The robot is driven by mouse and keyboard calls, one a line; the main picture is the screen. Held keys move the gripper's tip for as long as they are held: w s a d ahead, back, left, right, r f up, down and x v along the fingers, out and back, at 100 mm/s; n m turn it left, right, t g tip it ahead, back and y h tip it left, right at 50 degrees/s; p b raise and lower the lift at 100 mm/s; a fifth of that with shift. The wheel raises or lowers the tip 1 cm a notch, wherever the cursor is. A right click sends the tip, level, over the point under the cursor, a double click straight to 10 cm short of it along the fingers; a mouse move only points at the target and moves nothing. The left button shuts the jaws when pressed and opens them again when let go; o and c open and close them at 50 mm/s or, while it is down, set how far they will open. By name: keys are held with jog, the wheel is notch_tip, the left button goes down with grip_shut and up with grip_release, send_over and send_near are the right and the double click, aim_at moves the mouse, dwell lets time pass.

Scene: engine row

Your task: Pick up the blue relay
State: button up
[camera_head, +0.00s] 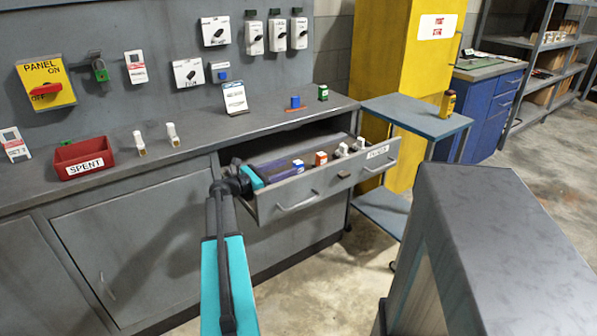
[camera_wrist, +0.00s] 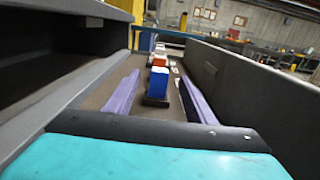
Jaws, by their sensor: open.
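A blue relay with a white top (camera_head: 298,165) stands upright in the open drawer (camera_head: 310,187), nearest my gripper in the row. In the wrist view the blue relay (camera_wrist: 158,86) stands on a dark base, between the two purple fingers in that picture. My gripper (camera_head: 283,168) reaches low into the drawer from the left. In the wrist view my gripper (camera_wrist: 160,77) is open and empty, with a gap on each side of the relay. I cannot tell how far the fingertips reach along it. Another blue block (camera_head: 295,102) sits on the countertop.
Behind the blue relay stand an orange relay (camera_head: 321,158) and white ones (camera_head: 342,150). The drawer's front wall (camera_wrist: 235,85) runs close along the right finger. A red SPENT bin (camera_head: 84,160) and white pieces (camera_head: 172,135) stand on the counter. A blue cart (camera_head: 415,115) is at right.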

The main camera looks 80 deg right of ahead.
aim_at(294, 164)
jog(key=shift+s+d, duration=0.15)
jog(key=shift+x, duration=3)
jog(key=c, duration=1.2)
jog(key=shift+o, duration=0.2)
jog(key=shift+r, duration=0.15)
jog(key=shift+r+p, duration=0.35)
jog(key=shift+r, duration=4.55)
